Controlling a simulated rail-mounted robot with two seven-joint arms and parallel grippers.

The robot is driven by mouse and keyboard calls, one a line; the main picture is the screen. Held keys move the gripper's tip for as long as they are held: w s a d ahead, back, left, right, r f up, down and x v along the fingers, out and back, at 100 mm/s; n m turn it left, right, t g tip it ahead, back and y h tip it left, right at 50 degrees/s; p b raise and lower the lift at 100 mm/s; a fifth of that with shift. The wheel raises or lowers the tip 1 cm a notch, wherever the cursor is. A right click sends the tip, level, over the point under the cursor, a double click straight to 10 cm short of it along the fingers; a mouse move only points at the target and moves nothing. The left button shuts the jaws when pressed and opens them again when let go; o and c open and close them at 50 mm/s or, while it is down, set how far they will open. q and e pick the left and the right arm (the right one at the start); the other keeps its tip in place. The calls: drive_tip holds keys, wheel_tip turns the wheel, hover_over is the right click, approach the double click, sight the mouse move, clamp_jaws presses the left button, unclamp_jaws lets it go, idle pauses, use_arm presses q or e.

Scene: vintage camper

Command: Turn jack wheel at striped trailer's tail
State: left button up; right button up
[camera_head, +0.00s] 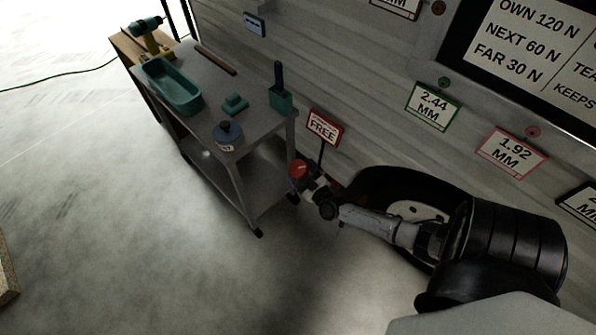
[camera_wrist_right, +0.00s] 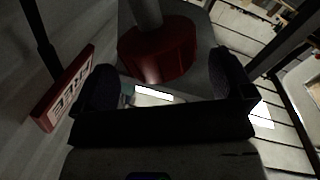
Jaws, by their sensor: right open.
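The red jack wheel (camera_head: 298,168) shows in the head view beside the trailer wall, just right of the grey cart. In the right wrist view, the red wheel (camera_wrist_right: 157,52) sits on a grey post. My right gripper (camera_head: 308,181) is at the wheel and partly hides it in the head view. In the wrist view my right gripper (camera_wrist_right: 165,84) is open, with one dark finger on each side of the wheel's near part. I cannot tell whether the fingers touch it. My left gripper is in neither view.
A red-edged FREE sign (camera_head: 325,128) stands on a post close to the wheel. A grey cart (camera_head: 228,168) with a teal tray (camera_head: 172,86) and tools is at the left. A black tyre (camera_head: 375,182) sits under my right arm.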

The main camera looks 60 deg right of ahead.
drive_tip(key=shift+b+x, duration=0.5)
drive_tip(key=shift+x, duration=1)
drive_tip(key=c, duration=0.9)
